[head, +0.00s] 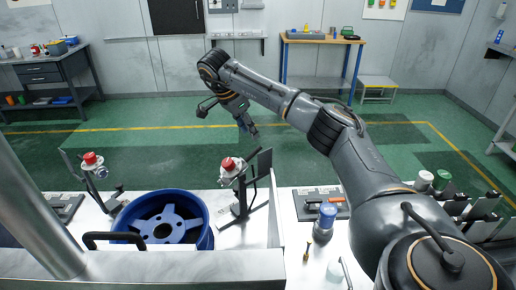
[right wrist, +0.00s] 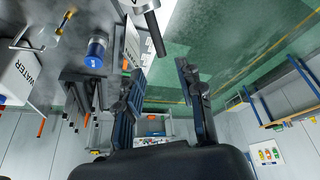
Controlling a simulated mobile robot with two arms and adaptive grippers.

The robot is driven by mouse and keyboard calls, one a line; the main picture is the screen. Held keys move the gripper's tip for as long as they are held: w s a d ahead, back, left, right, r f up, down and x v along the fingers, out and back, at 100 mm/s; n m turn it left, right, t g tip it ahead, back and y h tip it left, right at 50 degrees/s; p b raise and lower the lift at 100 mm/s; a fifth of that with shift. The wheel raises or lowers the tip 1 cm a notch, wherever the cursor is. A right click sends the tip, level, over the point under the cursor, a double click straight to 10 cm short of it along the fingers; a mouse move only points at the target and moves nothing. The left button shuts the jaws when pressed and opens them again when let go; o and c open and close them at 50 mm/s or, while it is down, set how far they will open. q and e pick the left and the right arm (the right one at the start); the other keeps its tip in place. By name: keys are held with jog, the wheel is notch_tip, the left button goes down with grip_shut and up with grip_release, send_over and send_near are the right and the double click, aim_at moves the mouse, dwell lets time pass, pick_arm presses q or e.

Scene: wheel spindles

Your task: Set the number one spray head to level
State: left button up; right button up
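Two spray heads with red caps and pale bodies show in the head view, one at the left (head: 92,162) and one near the middle (head: 230,166). Each is on a dark stand on the bench. I cannot read a number on either, and their exact tilt is too small to judge. A blue wheel (head: 165,222) lies between the stands. My right gripper (head: 250,128) hangs above and beyond the middle spray head, apart from it. In the right wrist view its two fingers (right wrist: 160,72) are spread with nothing between them. My left gripper is not in view.
A blue-topped container (head: 327,214) stands on the bench right of the middle stand; a blue-topped container also shows in the right wrist view (right wrist: 96,50). A small yellow-handled tool (head: 308,251) lies nearby. The green floor (head: 160,145) beyond the bench is open.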

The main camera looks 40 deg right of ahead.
aim_at(258, 147)
jog(key=p+x, duration=0.2)
jog(key=x, duration=0.7)
jog(key=shift+p, duration=0.35)
jog(key=shift+d+f, duration=0.15)
jog(key=shift+f, duration=0.25)
jog(key=shift+c, duration=0.2)
grip_shut()
